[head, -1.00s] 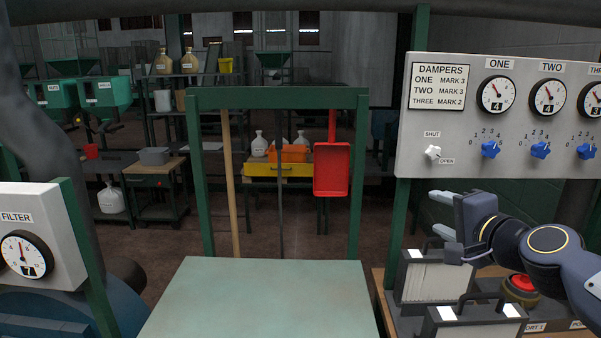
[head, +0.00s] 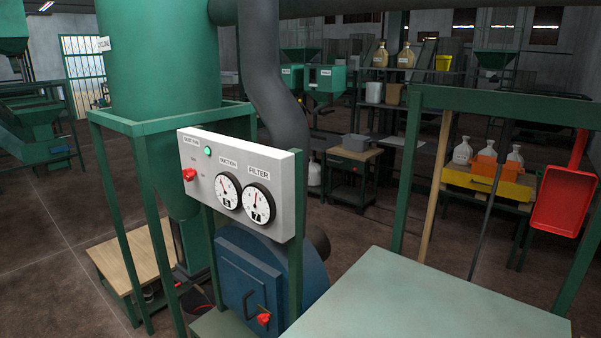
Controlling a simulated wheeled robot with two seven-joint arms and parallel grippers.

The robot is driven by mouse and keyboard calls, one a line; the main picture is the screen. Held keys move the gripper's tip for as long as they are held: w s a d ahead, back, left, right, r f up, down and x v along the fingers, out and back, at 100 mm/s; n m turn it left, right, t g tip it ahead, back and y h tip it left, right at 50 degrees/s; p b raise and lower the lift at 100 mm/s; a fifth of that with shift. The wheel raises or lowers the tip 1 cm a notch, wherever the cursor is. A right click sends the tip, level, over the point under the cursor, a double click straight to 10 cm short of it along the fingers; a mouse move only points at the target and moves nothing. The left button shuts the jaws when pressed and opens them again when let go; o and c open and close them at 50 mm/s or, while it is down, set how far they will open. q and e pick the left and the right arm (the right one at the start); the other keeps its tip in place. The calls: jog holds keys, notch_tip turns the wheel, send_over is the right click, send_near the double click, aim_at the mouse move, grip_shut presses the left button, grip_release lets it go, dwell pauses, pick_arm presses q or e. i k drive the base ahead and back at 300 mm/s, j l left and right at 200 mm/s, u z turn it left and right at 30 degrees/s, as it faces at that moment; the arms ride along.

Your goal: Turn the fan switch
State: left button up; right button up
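A light grey panel (head: 241,177) stands left of centre in the head view, on green posts. A red switch knob (head: 190,174) sits on its left part, under a small label that seems to read "DUST FAN". A green lamp (head: 208,151) is to the right of the knob. Two round dials, suction (head: 228,191) and filter (head: 259,205), are further right on the panel. Neither of my grippers is in view.
A blue housing (head: 262,262) with a handle and a red knob (head: 264,319) is below the panel. A green cyclone (head: 166,110) in a green frame rises behind it. A pale green tabletop (head: 420,300) fills the lower right. Open floor lies at left.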

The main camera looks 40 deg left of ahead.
aim_at(189, 174)
jog(key=u, duration=1.7)
jog(key=i+j, duration=0.15)
jog(key=j, duration=0.15)
jog(key=i+j, duration=0.1)
jog(key=j, duration=0.2)
jog(key=i+j, duration=0.15)
jog(key=j, duration=0.15)
